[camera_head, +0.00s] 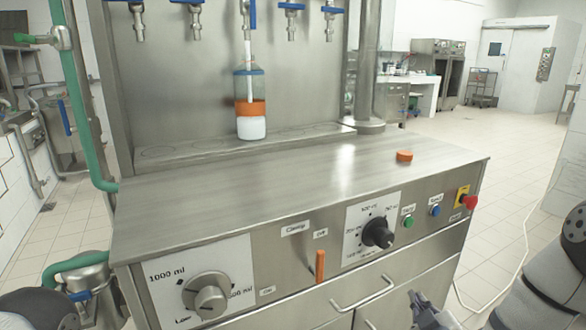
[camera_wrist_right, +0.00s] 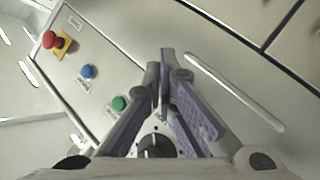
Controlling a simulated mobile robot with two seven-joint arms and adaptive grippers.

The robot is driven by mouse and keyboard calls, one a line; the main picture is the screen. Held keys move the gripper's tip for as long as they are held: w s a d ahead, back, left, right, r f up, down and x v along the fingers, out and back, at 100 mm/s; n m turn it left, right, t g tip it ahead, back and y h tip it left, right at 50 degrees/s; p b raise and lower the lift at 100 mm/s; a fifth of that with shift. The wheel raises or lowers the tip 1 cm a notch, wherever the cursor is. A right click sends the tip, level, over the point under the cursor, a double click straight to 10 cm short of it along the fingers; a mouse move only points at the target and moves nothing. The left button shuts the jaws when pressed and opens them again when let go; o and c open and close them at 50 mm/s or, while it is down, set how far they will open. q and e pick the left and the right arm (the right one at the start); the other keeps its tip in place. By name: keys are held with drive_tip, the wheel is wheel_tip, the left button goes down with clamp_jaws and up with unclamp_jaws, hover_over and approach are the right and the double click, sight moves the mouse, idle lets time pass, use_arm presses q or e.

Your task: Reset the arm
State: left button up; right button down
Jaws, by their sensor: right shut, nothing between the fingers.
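My right gripper (camera_head: 425,308) is low at the front of the filling machine, below the black knob and the green button. In the right wrist view its purple-padded fingers (camera_wrist_right: 164,75) come together at the tips with nothing between them. It is apart from the panel as far as I can tell. Only a dark part of my left arm shows at the lower left of the head view; its gripper is out of view. A clear bottle (camera_head: 243,87) with an orange band stands under a blue-handled tap, with a white stream running into it and white content at its bottom.
An orange cap (camera_head: 404,156) lies on the steel counter (camera_head: 290,185). The front panel carries a grey knob (camera_head: 209,295), an orange lever (camera_head: 320,265), a black knob (camera_head: 377,233), green, blue and red buttons, and a drawer handle (camera_head: 364,293). Open floor lies to the right.

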drive_tip(key=s+a+f+m+g+y, duration=0.1)
drive_tip(key=s+a+f+g, duration=0.25)
drive_tip(key=s, duration=0.35)
drive_tip(key=s+a+f+g+y+p, duration=0.1)
drive_tip(key=s+a+f+g+y, duration=0.15)
drive_tip(key=s+f, duration=0.35)
drive_tip(key=s+a+f+m+g+y, duration=0.1)
drive_tip(key=s+a+f+g, duration=0.2)
drive_tip(key=s, duration=0.5)
use_arm(q)
drive_tip(key=w+r+t, duration=0.1)
drive_tip(key=w+r, duration=0.1)
drive_tip(key=shift+w+r+p, duration=0.35)
drive_tip(key=shift+p, duration=0.05)
use_arm(e)
drive_tip(key=s+r+m+g, duration=0.1)
drive_tip(key=s+m+g, duration=0.2)
drive_tip(key=s, duration=2.1)
drive_tip(key=g+h, duration=0.1)
drive_tip(key=g, duration=0.4)
drive_tip(key=shift+s, duration=0.4)
drive_tip(key=shift+w+r, duration=0.1)
